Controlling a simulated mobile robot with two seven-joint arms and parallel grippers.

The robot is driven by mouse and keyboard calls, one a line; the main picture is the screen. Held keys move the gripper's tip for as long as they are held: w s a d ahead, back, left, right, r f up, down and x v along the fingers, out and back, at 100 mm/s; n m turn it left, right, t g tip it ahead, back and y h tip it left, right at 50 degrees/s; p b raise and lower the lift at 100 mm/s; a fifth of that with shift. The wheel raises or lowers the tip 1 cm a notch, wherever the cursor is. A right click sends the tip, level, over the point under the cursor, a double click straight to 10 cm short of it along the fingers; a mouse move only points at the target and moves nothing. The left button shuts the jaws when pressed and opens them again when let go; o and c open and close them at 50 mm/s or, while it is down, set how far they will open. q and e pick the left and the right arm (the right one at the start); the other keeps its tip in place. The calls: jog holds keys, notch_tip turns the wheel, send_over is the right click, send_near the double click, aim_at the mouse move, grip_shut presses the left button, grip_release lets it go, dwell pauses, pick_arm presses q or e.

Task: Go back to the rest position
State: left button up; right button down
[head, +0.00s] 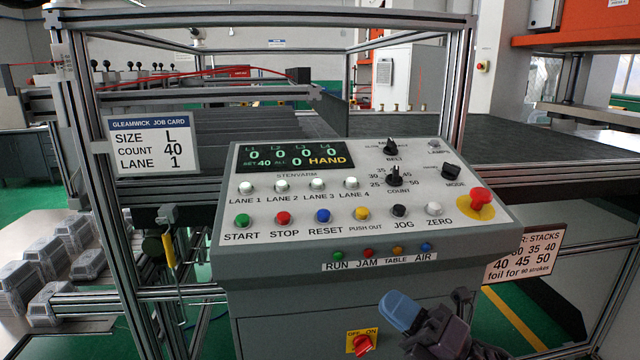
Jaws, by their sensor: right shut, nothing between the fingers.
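My right gripper (402,309) is at the bottom of the head view, right of centre, in front of the control panel's lower front. Its blue fingertips are shut with nothing between them. They appear clear of the buttons. My left gripper is not in view. The control panel (225,228) has a display (295,156) reading 0 for each lane, 40 for the set count, and HAND. Its count knob (395,177) and mode knob (452,172) are black.
A red emergency stop (480,199) sits at the panel's right. A red switch (362,344) is on the cabinet front, left of my gripper. A job card (152,143) hangs on the left frame post. Stacked foil trays (45,258) lie at the far left.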

jog(key=d+f+m+t+h, duration=0.65)
jog(key=f+m+h, duration=0.4)
jog(key=m, duration=0.45)
jog(key=s+d+f+m+g+h, duration=0.3)
jog(key=s+d+f+m+h, duration=0.2)
jog(key=s+f+m, duration=0.3)
jog(key=s+d+f+m+g+h, duration=0.4)
jog(key=s+f+m, duration=0.5)
jog(key=f, duration=0.7)
jog(key=shift+d+m+h, duration=0.35)
jog(key=shift+d+m, duration=0.2)
jog(key=shift+m, duration=0.05)
jog(key=shift+w+a, duration=0.1)
jog(key=shift+w, duration=0.05)
